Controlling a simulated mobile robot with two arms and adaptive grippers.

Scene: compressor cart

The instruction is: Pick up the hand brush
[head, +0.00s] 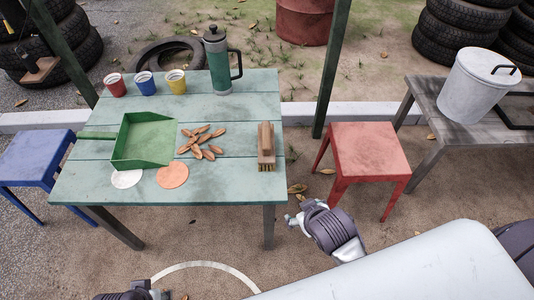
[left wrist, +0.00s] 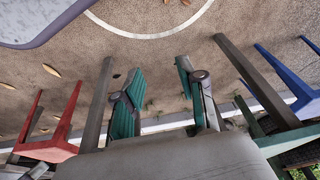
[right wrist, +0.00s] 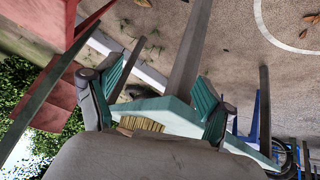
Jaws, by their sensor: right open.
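The hand brush (head: 266,147) lies near the right end of the green table (head: 95,185). It has a wooden back and its tan bristles face the table's front edge. In the right wrist view the bristles (right wrist: 140,124) show at the table edge, low between the fingers. My right gripper (right wrist: 160,75) is open and empty, in front of the table's right front corner and apart from the brush. My left gripper (left wrist: 160,68) is open and empty; its arm shows only at the bottom left of the head view.
A green dustpan (head: 150,140), a pile of brown pieces (head: 201,142), two discs, three cups and a green flask (head: 217,60) share the table. A red stool (head: 368,150) stands to the right, a blue stool (head: 35,158) to the left. A table leg (head: 268,227) stands near my right arm.

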